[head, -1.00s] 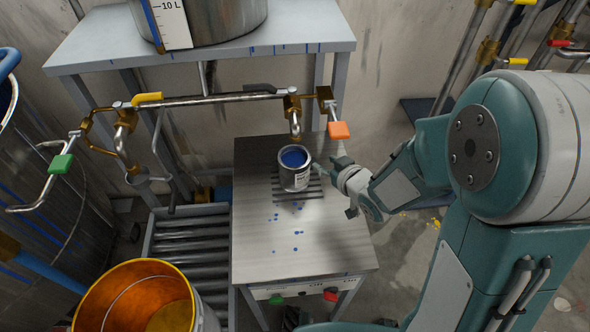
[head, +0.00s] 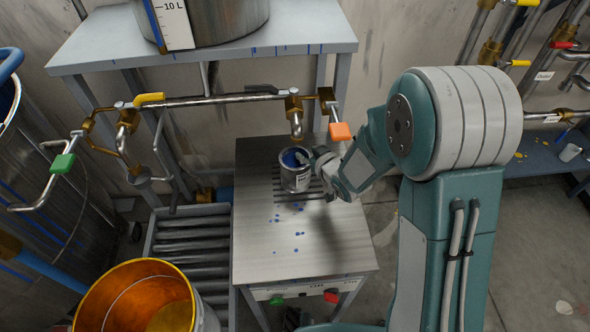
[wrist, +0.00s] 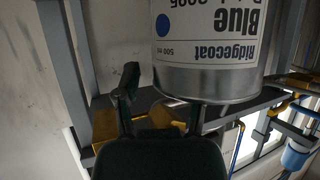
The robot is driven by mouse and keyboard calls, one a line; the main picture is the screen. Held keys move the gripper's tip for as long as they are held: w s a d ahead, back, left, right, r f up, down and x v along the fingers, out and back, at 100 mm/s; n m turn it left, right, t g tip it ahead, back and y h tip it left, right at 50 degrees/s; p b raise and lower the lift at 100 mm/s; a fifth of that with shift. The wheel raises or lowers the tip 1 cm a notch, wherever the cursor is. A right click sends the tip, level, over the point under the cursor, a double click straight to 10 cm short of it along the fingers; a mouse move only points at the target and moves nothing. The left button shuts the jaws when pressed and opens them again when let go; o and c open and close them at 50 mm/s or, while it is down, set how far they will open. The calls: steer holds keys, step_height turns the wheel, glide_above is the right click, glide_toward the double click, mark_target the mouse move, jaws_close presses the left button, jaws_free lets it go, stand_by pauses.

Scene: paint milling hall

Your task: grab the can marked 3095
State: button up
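A small metal paint can (head: 295,176) with blue paint inside and a white label stands upright on the slotted grate of the steel bench (head: 262,240), under a brass nozzle (head: 296,122). In the wrist view the can (wrist: 205,82) appears upside down. Its label reads Ridgecoat Blue, 500 ml, with a number cut by the top edge that looks like 3095. My gripper (head: 312,172) is at the can's right side, overlapping its rim in the head view. In the wrist view my gripper (wrist: 160,102) has its fingers spread, with the can beyond them; contact is unclear.
A pipe with a yellow-handled valve (head: 150,98) and an orange handle (head: 340,131) runs close behind and above the can. A roller conveyor (head: 190,245) and an orange-lined bucket (head: 140,300) are at left. The bench front is clear apart from blue drips.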

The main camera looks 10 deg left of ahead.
jaws_close()
steer(key=shift+r, duration=0.1)
